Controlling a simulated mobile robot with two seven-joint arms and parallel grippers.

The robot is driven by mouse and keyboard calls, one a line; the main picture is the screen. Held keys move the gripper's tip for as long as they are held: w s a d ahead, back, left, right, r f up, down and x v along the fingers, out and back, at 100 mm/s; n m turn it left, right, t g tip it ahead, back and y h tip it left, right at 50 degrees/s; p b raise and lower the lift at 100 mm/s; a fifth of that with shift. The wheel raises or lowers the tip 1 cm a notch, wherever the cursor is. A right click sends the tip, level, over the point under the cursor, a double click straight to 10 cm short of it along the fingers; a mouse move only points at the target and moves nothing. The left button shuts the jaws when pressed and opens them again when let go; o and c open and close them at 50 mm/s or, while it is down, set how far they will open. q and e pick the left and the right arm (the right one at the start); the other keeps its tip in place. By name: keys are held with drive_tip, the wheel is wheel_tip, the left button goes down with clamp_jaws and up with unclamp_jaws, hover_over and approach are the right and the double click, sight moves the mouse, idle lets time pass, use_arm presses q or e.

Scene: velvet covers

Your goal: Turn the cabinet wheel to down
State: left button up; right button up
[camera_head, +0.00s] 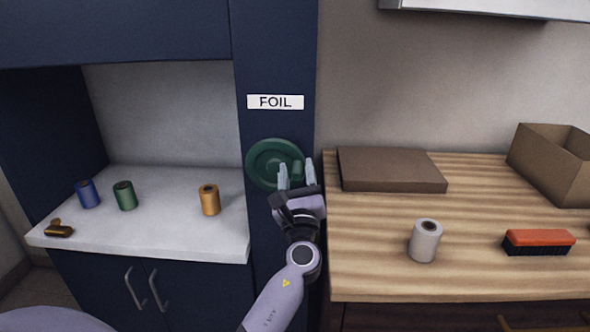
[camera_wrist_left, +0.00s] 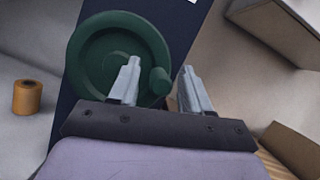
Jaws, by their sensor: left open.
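The cabinet wheel (camera_head: 262,160) is a dark green disc on the navy cabinet post, below a white "FOIL" label (camera_head: 275,102). It also fills the upper left of the left wrist view (camera_wrist_left: 100,55). Its knob (camera_wrist_left: 160,82) sticks out at the wheel's lower right in that view. My left gripper (camera_head: 296,166) is open at the wheel's right side. In both views the knob shows between its two fingers, with no clear contact. The left finger covers part of the wheel. My right gripper is in neither view.
Left of the post, a white shelf (camera_head: 160,235) holds blue, green and gold spools (camera_head: 209,200) and a small brown item. On the right, a striped wooden counter (camera_head: 370,270) carries a flat brown box, a grey roll (camera_head: 425,241), a red brush (camera_head: 539,242) and an open box.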

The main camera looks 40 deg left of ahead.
use_arm(q)
drive_tip(key=shift+c, duration=0.3)
clamp_jaws()
